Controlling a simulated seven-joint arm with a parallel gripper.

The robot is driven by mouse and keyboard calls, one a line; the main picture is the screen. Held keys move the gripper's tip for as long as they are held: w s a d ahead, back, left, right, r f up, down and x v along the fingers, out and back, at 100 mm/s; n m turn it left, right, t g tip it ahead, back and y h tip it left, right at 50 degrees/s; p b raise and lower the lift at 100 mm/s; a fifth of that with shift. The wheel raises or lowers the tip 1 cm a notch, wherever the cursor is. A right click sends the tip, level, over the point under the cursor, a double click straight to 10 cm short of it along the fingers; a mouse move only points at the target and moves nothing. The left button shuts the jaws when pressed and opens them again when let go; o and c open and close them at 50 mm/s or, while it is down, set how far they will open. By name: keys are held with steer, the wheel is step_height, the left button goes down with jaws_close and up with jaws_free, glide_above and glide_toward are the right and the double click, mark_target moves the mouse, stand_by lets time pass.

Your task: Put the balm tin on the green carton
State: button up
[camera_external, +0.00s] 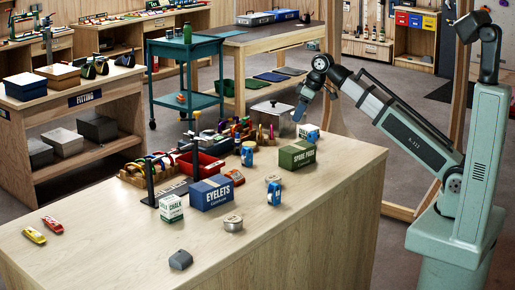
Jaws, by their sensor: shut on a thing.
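The green carton (297,154), lettered "SPARE PADS", stands on the right part of the wooden workbench, its top bare. My gripper (297,117) points down above and behind it in the picture, apart from it. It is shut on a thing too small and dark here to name. A round silver tin (233,223) lies near the front, right of the blue carton. A smaller round tin (272,179) lies left of the green carton's front. I cannot read either label, so I cannot tell which tin, if any of these, is the balm tin.
On the workbench (110,243) stand a blue "EYELETS" carton (211,193), a chalk box (171,208), blue cans (274,193), a red bin (200,165) and a metal box (273,119). A blue-white box (308,132) stands behind the green carton. The front left is mostly clear.

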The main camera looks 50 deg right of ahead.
steer(key=shift+f, duration=4.75)
steer(key=shift+f, duration=0.1)
steer(key=o, duration=1.2)
steer(key=shift+c, duration=0.2)
steer(key=v, duration=1.2)
